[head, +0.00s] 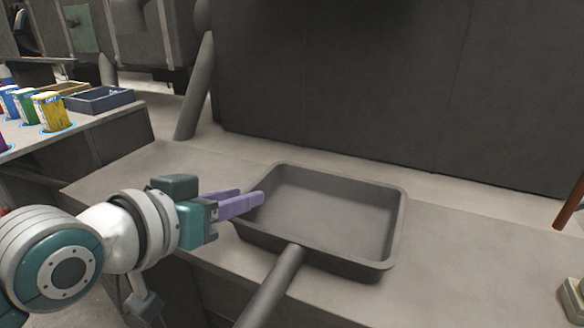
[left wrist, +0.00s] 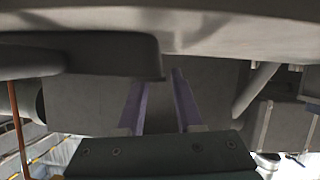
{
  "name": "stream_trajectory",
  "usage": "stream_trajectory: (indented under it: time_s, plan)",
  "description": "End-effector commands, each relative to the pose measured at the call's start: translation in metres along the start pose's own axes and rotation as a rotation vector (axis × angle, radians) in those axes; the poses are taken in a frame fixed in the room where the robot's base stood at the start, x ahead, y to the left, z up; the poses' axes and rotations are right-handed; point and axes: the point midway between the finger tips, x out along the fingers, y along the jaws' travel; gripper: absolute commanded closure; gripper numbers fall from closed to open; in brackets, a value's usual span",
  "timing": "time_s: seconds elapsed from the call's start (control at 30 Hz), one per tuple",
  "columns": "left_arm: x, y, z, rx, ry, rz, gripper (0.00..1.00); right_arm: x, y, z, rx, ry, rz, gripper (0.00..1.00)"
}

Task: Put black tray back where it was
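The black tray (head: 392,225), a dark shallow rectangular pan, sits on the grey bench (head: 455,285) in the middle of the head view. My left gripper (head: 252,194) is at the tray's left rim, with its two purple fingers apart. The nearer finger overlaps the rim in the picture; contact cannot be told. In the left wrist view the fingers (left wrist: 160,85) are also spread, and a dark edge, probably the tray (left wrist: 80,52), reaches between their tips. My right gripper is not in view.
A grey tube (head: 268,290) rises in front of the tray's near side. Another grey post (head: 195,90) stands at the back left. A side table at left holds colourful cartons (head: 52,112) and a blue-grey bin (head: 100,100). A dark wall (head: 380,90) stands behind.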

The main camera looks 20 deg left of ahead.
Motion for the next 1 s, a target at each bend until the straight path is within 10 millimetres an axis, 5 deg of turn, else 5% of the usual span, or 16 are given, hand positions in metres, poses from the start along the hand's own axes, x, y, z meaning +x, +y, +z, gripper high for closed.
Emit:
stream_trajectory:
  time_s: [0.3, 0.63, 0.83, 1.0]
  plan:
    - [-0.07, 0.0, -0.002, 0.001, -0.003, -0.001, 0.66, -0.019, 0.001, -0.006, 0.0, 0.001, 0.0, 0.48]
    - [-0.102, 0.003, 0.004, 0.007, -0.029, 0.001, 0.66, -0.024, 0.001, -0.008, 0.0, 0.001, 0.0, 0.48]
    - [-0.12, 0.024, 0.05, 0.092, -0.336, 0.0, 0.66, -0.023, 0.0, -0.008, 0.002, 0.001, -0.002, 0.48]
    - [-0.162, 0.033, 0.09, 0.178, -0.655, -0.019, 0.66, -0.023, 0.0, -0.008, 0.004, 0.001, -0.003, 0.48]
